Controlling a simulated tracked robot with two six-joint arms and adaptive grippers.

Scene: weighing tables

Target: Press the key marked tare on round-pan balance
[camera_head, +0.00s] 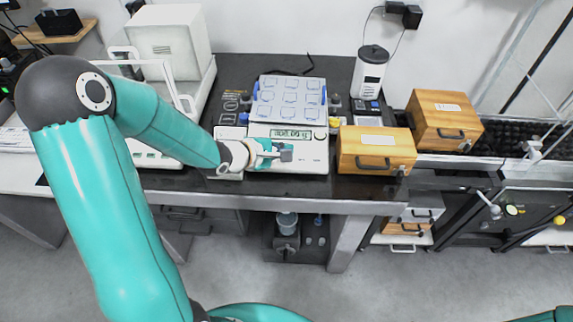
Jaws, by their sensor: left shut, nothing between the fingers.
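A white balance (313,155) with a lit display (291,133) stands at the front of the dark table. A blue-edged tray (289,99) with several pale squares covers its back part, so I cannot see whether its pan is round. My left gripper (284,152) is shut and empty, in front of the display and over the balance's front panel. It hides part of the panel. Whether it touches a key cannot be told, and no tare marking is readable. My right gripper is not in view.
A wooden drawer box (358,162) stands close right of the balance, another (431,130) behind it. A white canister (371,70) stands at the back right. A white-hooded instrument (168,42) is at the left, near my left arm. Small dark weights flank the tray.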

